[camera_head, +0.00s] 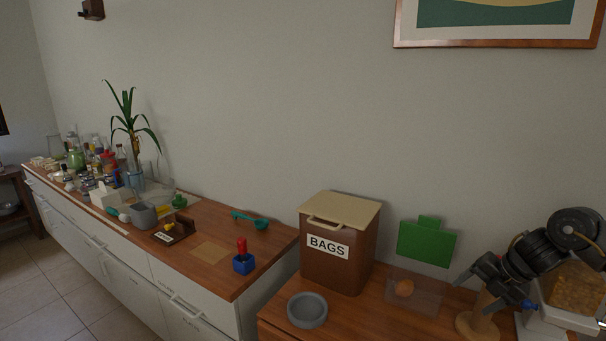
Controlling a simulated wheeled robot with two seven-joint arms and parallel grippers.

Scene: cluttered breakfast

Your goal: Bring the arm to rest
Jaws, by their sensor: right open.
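My right arm comes in from the right edge, and its dark gripper (492,287) is open above the right end of the near wooden counter (376,318). The gripper is over or close in front of a pale wooden stand (478,322) with a round base; I cannot tell if they touch. Nothing shows held between the fingers. My left gripper is out of view.
A brown BAGS bin (335,270), a grey round dish (307,310), a green board (427,242), a clear box (420,293) with an orange-brown round thing and a white-framed container (570,315) crowd the near counter. The left counter (212,254) is cluttered at its far end.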

